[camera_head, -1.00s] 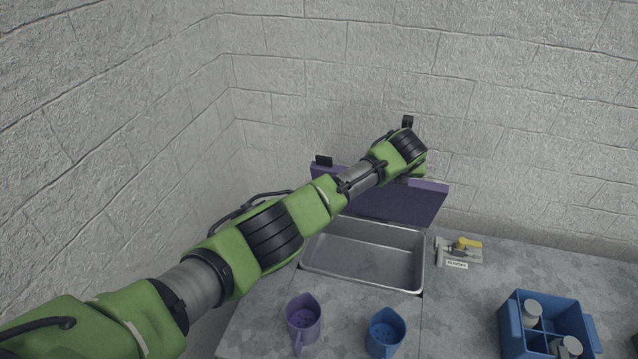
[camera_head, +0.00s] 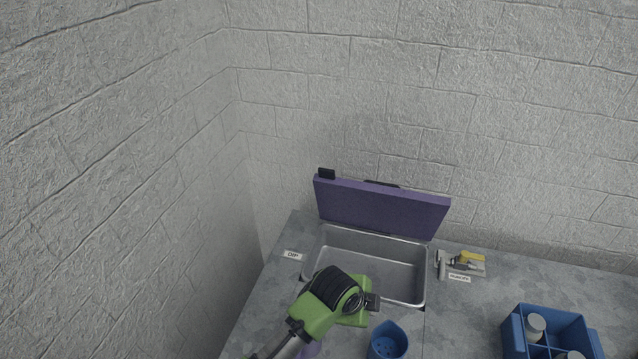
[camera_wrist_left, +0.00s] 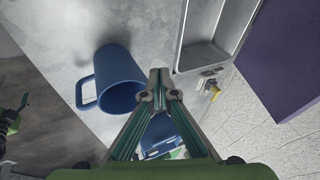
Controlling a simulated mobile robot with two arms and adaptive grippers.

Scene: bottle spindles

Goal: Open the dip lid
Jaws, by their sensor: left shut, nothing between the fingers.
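The purple dip lid (camera_head: 380,207) stands raised along the back edge of the metal basin (camera_head: 385,255), leaning towards the wall. The basin is uncovered and looks empty. The lid also shows in the left wrist view (camera_wrist_left: 280,55), at the right. A small "DIP" label (camera_head: 292,255) lies left of the basin. My left gripper (camera_wrist_left: 159,80) is shut and empty, apart from the lid. In the head view its wrist is over the basin's front edge and its fingers are hard to make out. Green and black parts of my other arm show at the left wrist view's left edge, its fingers unclear.
A blue cup (camera_head: 387,341) stands in front of the basin, close to my left gripper. A purple cup (camera_head: 310,350) is mostly hidden by my arm. A tool with a yellow part (camera_head: 465,260) lies right of the basin. A blue crate (camera_head: 515,335) holding bottles stands at the right.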

